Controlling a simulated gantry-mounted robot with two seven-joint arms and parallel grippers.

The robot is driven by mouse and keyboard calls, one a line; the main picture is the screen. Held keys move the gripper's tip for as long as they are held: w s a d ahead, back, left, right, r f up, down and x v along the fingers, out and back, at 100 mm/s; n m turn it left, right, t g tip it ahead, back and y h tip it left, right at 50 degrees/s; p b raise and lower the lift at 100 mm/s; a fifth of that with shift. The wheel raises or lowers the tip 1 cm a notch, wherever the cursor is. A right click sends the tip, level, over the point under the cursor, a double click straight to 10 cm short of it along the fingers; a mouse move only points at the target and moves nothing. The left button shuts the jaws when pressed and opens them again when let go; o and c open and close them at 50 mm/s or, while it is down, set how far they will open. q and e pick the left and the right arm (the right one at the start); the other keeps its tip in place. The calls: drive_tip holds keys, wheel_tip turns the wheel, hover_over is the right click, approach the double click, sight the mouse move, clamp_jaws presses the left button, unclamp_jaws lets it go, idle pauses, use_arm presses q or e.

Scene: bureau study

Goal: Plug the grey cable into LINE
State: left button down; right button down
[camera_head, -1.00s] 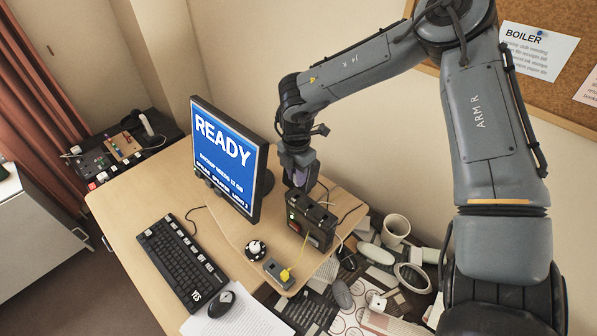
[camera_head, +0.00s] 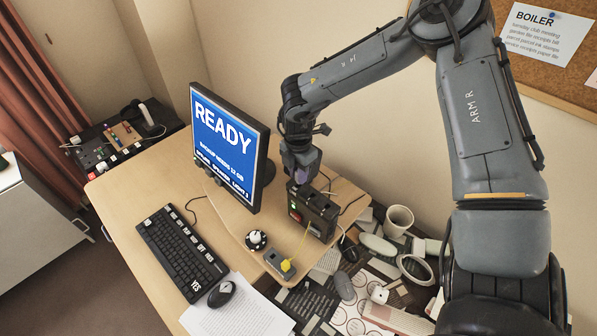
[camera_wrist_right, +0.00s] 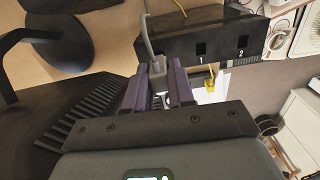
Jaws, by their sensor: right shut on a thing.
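The black box (camera_wrist_right: 215,38) there shows dark square sockets marked 1 and 2. The fingers are close to the box's left end; I cannot tell whether the plug touches it. No LINE label is readable. My left gripper is not in view.
A yellow cable (camera_head: 304,242) runs to a grey block (camera_head: 272,259) at the shelf's front. A round black-and-white knob (camera_head: 256,240) sits beside it. The monitor (camera_head: 232,150) stands left of the gripper. A mug (camera_head: 398,220) and clutter lie to the right.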

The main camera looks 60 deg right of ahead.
use_arm(q)
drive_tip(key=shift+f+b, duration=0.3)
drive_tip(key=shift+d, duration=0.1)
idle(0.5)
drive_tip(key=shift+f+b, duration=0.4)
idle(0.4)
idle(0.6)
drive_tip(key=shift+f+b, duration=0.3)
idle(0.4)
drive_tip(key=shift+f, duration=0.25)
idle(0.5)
drive_tip(key=shift+b, duration=0.3)
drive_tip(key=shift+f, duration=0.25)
